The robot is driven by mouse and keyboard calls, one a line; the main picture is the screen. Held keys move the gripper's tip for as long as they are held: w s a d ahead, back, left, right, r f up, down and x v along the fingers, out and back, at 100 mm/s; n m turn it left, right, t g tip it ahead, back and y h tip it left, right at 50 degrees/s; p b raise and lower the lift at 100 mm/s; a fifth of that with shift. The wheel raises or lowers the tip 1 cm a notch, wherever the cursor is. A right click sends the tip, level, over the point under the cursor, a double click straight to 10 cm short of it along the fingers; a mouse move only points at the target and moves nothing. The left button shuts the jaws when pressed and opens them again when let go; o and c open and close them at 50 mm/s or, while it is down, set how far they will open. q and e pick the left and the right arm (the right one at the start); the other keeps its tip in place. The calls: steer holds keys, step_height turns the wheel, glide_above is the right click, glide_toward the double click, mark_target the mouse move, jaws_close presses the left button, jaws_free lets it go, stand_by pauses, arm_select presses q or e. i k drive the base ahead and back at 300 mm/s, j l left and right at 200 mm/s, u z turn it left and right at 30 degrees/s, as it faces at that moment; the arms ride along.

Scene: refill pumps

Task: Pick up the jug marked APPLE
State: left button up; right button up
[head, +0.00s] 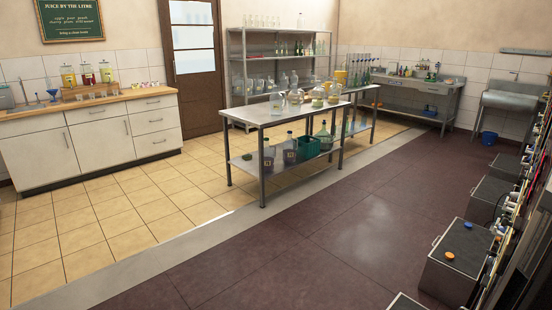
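Several clear glass jugs stand on the top of a steel table (262,117) in the middle of the room, among them a jug (295,98) and a jug with yellowish contents (318,97). Other glass vessels stand close around them. They are too small for me to read any marking, so I cannot tell which jug is marked APPLE. Neither of my grippers is in view.
The table's lower shelf holds a green crate (307,148) and dark labelled containers (270,158). A wooden-topped counter (98,104) with juice dispensers stands left. Steel boxes (456,258) line the right side. A blue bucket (488,138) stands far right. The dark floor (290,250) is clear.

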mark_target(276, 100)
steer(key=i+j+u, duration=0.25)
steer(key=u, duration=0.15)
steer(key=i+u, duration=0.8)
steer(key=i+z, duration=0.35)
steer(key=i+j+z, duration=0.1)
steer(key=i+z, duration=0.2)
steer(key=i, duration=0.3)
steer(key=i+j+z, duration=0.2)
steer(key=i+z, duration=0.15)
steer(key=i+l+z, duration=0.15)
steer(key=i+z, duration=0.15)
steer(key=i, duration=0.25)
steer(key=i+z, duration=0.35)
steer(key=i, duration=0.2)
steer(key=i+l+u, duration=0.25)
steer(key=i+l, duration=0.15)
steer(key=i, duration=0.15)
steer(key=i+l+u, duration=0.25)
steer(key=i+l, duration=0.25)
